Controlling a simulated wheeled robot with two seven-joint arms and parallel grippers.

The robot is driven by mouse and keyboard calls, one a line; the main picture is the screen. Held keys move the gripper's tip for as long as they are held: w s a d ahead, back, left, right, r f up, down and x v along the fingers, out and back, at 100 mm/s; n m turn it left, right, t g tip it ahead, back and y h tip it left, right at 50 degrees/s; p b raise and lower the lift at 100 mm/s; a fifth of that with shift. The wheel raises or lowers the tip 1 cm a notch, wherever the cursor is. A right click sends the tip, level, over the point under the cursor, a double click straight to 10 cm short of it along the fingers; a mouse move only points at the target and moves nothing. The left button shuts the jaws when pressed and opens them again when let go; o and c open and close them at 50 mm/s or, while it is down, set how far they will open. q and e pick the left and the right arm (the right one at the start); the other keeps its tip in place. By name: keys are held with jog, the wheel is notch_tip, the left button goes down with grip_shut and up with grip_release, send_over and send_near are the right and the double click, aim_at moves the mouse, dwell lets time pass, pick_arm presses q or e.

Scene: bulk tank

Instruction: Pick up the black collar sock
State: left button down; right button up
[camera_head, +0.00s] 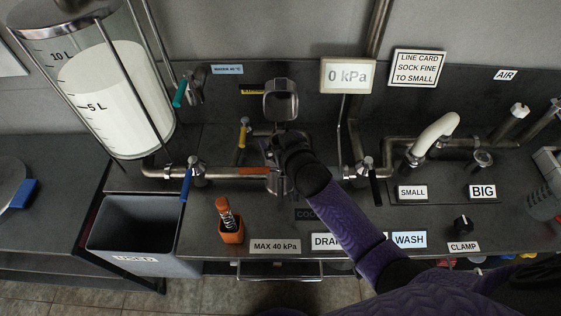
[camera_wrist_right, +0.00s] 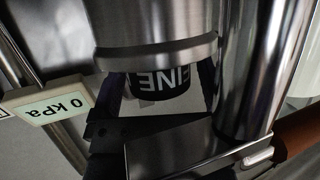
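The black collar (camera_wrist_right: 160,84) shows in the right wrist view with pale letters reading "INE" upside down. It sits against the rim of a steel housing, which hides part of it. My right gripper (camera_wrist_right: 163,98) has one finger on each side of the collar. The fingers are apart, but I cannot tell whether they press on it. In the head view my right gripper (camera_head: 279,152) is over the steel housing in the pipe line, and the arm hides the collar. My left gripper is not in view.
The housing's raised steel lid (camera_head: 281,98) stands behind my gripper. Blue (camera_head: 187,183), yellow (camera_head: 243,138) and black (camera_head: 375,188) valve handles are around it. A grey bin (camera_head: 140,240) marked "USED" stands at the left. An orange holder (camera_head: 230,231) is on the counter. The display (camera_head: 347,76) reads 0 kPa.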

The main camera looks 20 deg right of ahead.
jog(key=c, duration=0.5)
grip_shut()
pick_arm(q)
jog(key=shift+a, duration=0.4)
